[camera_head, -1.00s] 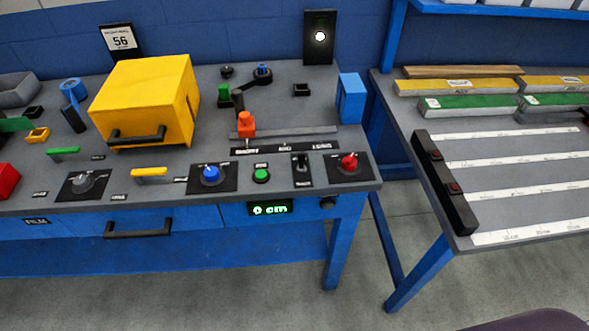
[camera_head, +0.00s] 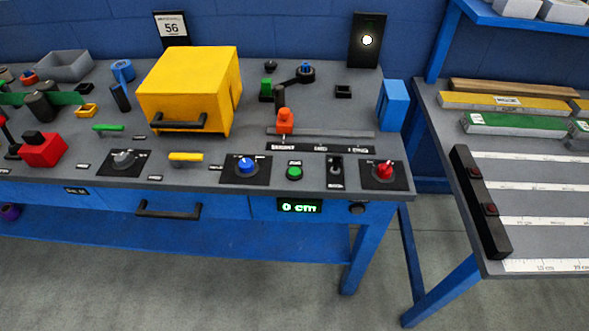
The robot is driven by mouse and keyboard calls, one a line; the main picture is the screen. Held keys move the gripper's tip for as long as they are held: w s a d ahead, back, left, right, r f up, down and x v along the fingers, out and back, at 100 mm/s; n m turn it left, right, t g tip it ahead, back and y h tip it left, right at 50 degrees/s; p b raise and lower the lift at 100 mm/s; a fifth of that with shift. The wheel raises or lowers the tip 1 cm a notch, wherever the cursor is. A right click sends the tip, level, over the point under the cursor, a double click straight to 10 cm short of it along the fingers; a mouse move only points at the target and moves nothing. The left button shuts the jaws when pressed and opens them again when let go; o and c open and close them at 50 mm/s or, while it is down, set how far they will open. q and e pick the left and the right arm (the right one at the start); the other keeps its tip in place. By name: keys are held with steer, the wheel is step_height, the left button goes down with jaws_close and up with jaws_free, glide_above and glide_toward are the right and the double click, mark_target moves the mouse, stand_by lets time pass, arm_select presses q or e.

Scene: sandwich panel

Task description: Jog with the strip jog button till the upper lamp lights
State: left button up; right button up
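A round green button (camera_head: 294,172) sits on the front of the grey bench, under a small label that seems to read JOG. A black panel (camera_head: 366,56) stands upright at the back of the bench. One round white lamp (camera_head: 367,40) glows near the middle of its face; I cannot make out any other lamp on it. A green display (camera_head: 299,206) on the bench front reads 0 cm. Neither of my grippers is in view.
A blue knob (camera_head: 246,167) is left of the button; a black switch (camera_head: 336,167) and a red knob (camera_head: 384,171) are right of it. A yellow box (camera_head: 190,85) stands behind, left. An orange slider (camera_head: 285,121) stands behind the button. A second table (camera_head: 535,240) is at right.

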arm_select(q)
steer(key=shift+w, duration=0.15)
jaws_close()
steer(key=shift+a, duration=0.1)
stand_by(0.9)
